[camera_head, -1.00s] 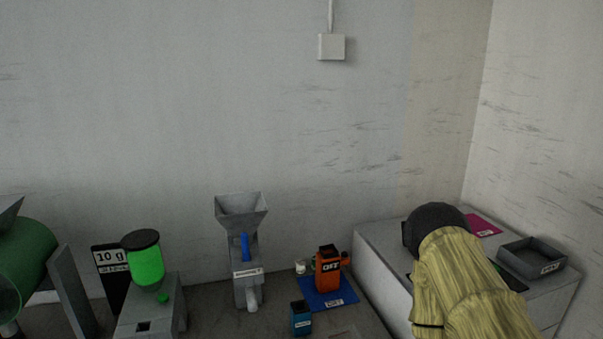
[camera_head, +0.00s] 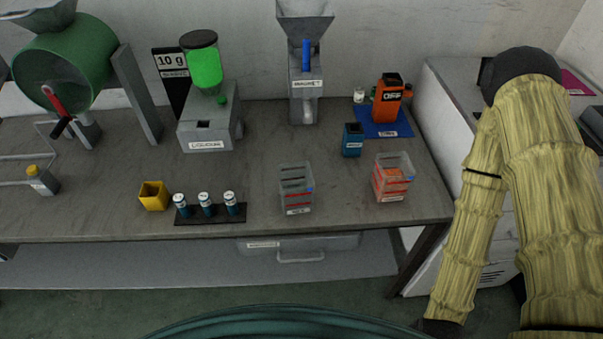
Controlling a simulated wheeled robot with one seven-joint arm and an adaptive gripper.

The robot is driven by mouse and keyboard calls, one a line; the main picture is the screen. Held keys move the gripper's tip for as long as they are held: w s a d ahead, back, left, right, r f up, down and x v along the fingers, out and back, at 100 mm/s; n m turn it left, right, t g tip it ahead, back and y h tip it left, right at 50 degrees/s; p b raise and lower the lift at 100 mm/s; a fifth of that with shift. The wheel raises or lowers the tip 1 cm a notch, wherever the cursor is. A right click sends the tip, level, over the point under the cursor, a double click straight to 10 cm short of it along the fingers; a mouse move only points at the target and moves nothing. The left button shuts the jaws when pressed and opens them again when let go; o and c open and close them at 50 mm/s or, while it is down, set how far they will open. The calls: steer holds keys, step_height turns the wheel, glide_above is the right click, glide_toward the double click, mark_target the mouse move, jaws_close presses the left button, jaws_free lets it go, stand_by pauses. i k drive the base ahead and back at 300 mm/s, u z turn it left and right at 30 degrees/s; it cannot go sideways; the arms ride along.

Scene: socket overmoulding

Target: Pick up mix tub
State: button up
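No label that I can read says mix tub, so I cannot tell for sure which container it is. A clear tub with red marks (camera_head: 296,187) stands upright near the table's front edge, its small label seeming to read NEW. A clear tub with orange contents (camera_head: 392,178) stands to its right. A small dark blue tub (camera_head: 353,140) stands behind them, and a yellow square cup (camera_head: 153,196) stands at the left. My arm, in a yellow sleeve, is at the right, apart from all of these. My gripper is not visible.
The grey table (camera_head: 255,168) has free room in the middle. A black rack with several vials (camera_head: 210,213), a grey dispenser (camera_head: 209,130), a hopper machine (camera_head: 304,85), a green drum (camera_head: 65,60) and an orange bottle (camera_head: 387,100) on a blue mat (camera_head: 384,126) stand on it.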

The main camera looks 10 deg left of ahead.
mark_target(296, 180)
steer(key=z, duration=2)
steer(key=k, duration=0.7)
steer(key=u, duration=2.25)
steer(key=k, duration=0.3)
steer(key=u, duration=0.2)
